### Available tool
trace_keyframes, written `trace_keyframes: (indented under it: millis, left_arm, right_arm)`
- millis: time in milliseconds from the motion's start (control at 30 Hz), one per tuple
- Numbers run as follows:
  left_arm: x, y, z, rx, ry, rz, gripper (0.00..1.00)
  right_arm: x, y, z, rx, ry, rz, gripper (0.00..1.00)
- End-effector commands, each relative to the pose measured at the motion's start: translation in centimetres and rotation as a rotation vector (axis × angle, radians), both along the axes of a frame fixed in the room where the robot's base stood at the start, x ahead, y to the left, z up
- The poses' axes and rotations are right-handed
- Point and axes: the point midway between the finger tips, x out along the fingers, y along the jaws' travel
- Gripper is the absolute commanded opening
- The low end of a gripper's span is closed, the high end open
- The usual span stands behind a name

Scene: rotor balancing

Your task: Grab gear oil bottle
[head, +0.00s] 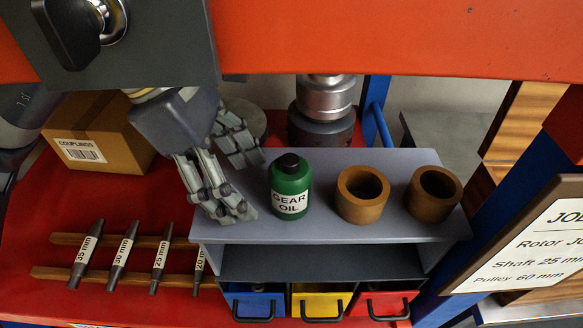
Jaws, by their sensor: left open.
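The gear oil bottle (290,187) is green with a black cap and a white label reading "GEAR OIL". It stands upright on the grey shelf top (330,231), left of two brown rings. My left gripper (243,182) is open just left of the bottle. Its fingers point down and right over the shelf's left end, with one finger nearer the front and the other behind. I see a small gap between the fingers and the bottle. The bottle is not held. My right gripper does not show.
Two brown rings (361,195) (434,194) stand right of the bottle. A couplings box (97,132) and labelled shafts (123,257) are on the red surface at left. A metal cylinder (323,110) stands behind the shelf. Coloured drawers (320,304) sit below.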

Motion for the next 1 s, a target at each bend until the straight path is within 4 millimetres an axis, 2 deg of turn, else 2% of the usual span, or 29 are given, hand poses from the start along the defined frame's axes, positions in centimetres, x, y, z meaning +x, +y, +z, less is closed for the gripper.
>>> trace_keyframes:
  millis: [33, 267, 500, 700, 933, 967, 1000]
  left_arm:
    - [-0.1, -0.7, 0.3, 0.0, 0.0, -0.003, 0.67]
    - [-0.2, -2.3, 0.2, -0.001, 0.001, -0.003, 0.67]
    - [-0.5, -6.5, 0.5, -0.002, 0.002, -0.005, 0.67]
    - [-0.4, -6.7, -0.9, -0.002, 0.003, 0.001, 0.67]
    - [-0.3, -6.7, -1.2, -0.003, 0.001, 0.001, 0.67]
    - [-0.3, -6.7, -1.2, -0.003, 0.001, 0.001, 0.63]
    - [-0.3, -6.7, -1.2, -0.003, 0.001, 0.001, 0.54]
  right_arm:
    - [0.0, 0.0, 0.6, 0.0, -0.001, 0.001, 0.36]
    - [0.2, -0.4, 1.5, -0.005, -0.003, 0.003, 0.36]
    - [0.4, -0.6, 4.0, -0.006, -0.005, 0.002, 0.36]
    - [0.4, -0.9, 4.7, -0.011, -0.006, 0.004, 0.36]
    - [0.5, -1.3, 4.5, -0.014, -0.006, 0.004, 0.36]
    - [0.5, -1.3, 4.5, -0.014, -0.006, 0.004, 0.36]
    - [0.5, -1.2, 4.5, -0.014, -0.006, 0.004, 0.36]
